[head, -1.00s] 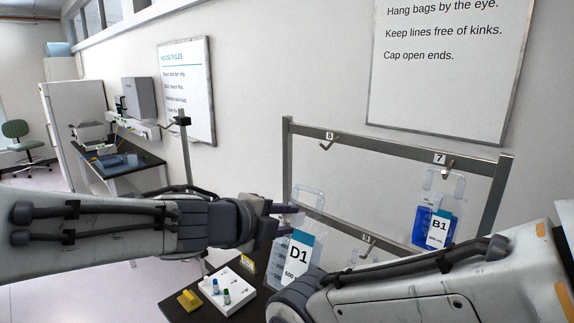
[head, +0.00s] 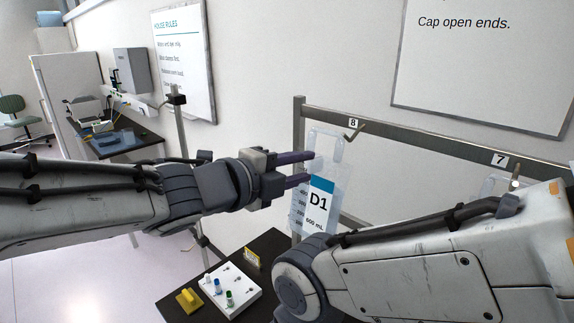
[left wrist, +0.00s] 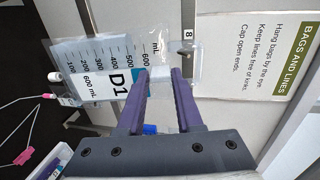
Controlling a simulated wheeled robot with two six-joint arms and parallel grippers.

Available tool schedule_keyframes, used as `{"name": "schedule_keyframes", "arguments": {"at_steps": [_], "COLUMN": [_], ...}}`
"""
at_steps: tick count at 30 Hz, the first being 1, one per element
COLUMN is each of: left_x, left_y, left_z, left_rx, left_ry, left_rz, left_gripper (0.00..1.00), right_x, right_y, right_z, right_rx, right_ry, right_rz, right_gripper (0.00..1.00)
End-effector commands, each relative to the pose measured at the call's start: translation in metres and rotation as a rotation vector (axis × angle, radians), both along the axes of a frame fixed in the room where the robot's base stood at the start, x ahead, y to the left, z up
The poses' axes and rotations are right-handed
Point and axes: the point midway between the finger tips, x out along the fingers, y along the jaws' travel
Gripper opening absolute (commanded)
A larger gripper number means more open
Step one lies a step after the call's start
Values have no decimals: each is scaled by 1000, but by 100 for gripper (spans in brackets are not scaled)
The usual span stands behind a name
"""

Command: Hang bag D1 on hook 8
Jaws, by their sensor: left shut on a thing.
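Bag D1 (head: 318,215) is a clear bag with a white and blue label. My left gripper (head: 306,168) is shut on its upper part, and the bag hangs roughly upright below the jaws. The bag's clear top with its eye stands just left of hook 8 (head: 354,131) in the head view; I cannot tell whether they touch. In the left wrist view, bag D1 (left wrist: 95,72) lies across the purple fingers (left wrist: 160,78), with hook 8 (left wrist: 183,47) close to its top edge. My right gripper is out of view; only its arm shows.
The metal rack (head: 420,143) carries hook 7 (head: 515,180) at the right, where a clear bag top shows partly behind my right arm. Below stands a dark table (head: 270,245) with a white block of small vials (head: 232,290) and a yellow item (head: 189,300).

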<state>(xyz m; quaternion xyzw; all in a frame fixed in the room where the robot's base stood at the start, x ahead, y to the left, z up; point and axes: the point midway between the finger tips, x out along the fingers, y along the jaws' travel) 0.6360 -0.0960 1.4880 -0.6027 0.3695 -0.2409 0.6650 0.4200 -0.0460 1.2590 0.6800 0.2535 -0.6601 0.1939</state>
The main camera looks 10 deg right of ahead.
Motion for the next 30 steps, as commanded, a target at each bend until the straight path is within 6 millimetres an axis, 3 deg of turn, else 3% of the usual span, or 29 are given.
{"name": "schedule_keyframes", "arguments": {"at_steps": [12,23,30], "left_x": [20,39,47], "left_y": [-38,-61,-70], "left_z": [-1,-5,-20], "left_rx": [-2,-2,-3], "left_ry": [0,0,-1], "left_rz": [-17,-15,-13], "left_gripper": [0,0,0], "right_x": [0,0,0], "right_y": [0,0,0], "right_z": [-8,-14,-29], "right_rx": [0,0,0], "right_ry": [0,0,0], "right_rz": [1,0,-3], "right_gripper": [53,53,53]}}
